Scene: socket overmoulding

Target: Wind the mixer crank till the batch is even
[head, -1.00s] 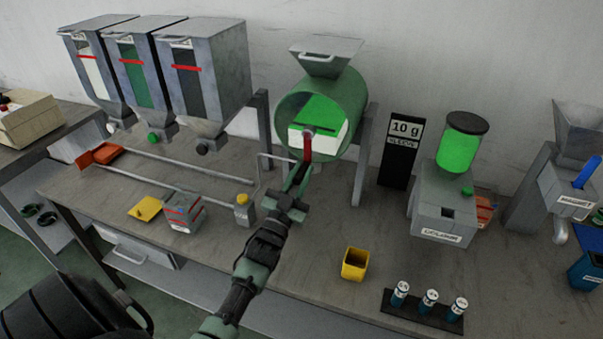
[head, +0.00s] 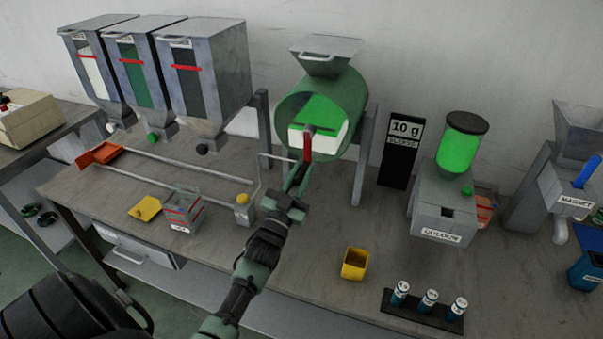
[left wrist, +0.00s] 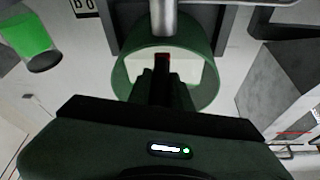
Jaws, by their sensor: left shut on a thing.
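The mixer is a green drum (head: 359,95) with a hopper on top. Its open front shows a green layer (head: 322,112) above a white layer (head: 334,141), with a fairly sharp edge between them. The red crank (head: 308,146) hangs down from the drum's hub. My left gripper (head: 301,177) is shut on the crank's lower end in front of the drum. In the left wrist view the drum rim (left wrist: 213,85) surrounds the dark fingers (left wrist: 163,88), with a bit of red crank (left wrist: 162,60) between them. My right gripper is not in view.
Three hoppers (head: 215,95) stand left of the mixer. A clear box (head: 183,212), a yellow cup (head: 355,264) and a rack of vials (head: 419,315) are on the bench. A grey machine with a green jar (head: 459,150) stands to the right.

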